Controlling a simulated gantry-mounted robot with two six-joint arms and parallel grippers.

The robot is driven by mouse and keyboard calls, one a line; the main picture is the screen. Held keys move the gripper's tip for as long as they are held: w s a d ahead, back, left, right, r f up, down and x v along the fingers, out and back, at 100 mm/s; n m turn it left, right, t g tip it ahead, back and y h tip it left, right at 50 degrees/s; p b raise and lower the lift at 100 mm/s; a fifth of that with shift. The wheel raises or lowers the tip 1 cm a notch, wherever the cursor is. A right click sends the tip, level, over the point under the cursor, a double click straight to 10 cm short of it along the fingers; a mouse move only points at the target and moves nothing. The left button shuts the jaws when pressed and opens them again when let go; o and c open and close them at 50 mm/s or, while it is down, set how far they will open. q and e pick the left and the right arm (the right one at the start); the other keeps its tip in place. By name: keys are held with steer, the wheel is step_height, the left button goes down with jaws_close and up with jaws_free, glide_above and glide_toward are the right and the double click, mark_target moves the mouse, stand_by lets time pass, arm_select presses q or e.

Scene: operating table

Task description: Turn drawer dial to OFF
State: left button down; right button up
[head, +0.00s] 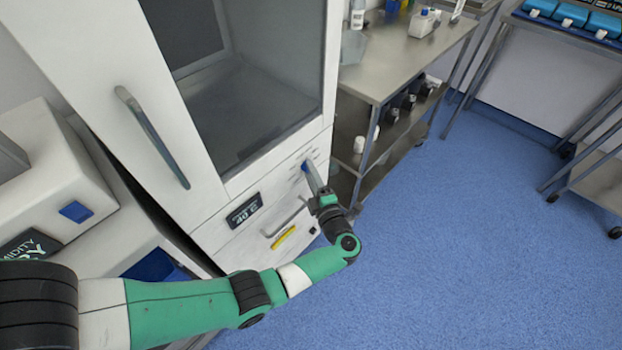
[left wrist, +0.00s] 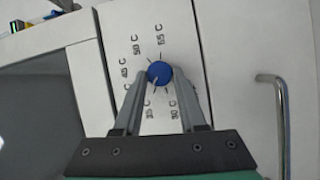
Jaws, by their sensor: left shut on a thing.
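The blue dial (left wrist: 159,72) sits on the white front panel of the cabinet, ringed by tick marks and temperature labels such as 65 C and 50 C. I cannot make out an OFF label or read the dial's setting surely. My left gripper (left wrist: 158,80) has a finger on each side of the dial and is shut on it. In the head view the dial (head: 305,166) shows as a small blue spot at the fingertips of my left gripper (head: 309,170), partly hidden by them. My right gripper is not in view.
The glass-door cabinet has a long handle (head: 152,137). A steel table (head: 405,62) stands at right. Blue floor (head: 470,240) is clear.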

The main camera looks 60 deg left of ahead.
arm_select(q)
steer(key=shift+f+n+b, duration=0.1)
steer(key=shift+n+b, duration=0.35)
steer(key=shift+n, duration=0.05)
steer(key=shift+y, duration=0.3)
steer(key=shift+c, duration=2.4)
jaws_free()
steer(key=shift+d, duration=0.1)
steer(key=s+d+p, duration=0.1)
steer(key=d, duration=1)
steer(key=shift+s+d+f+p, duration=0.2)
steer(key=shift+s+f+p, duration=0.05)
steer(key=shift+s+p, duration=0.1)
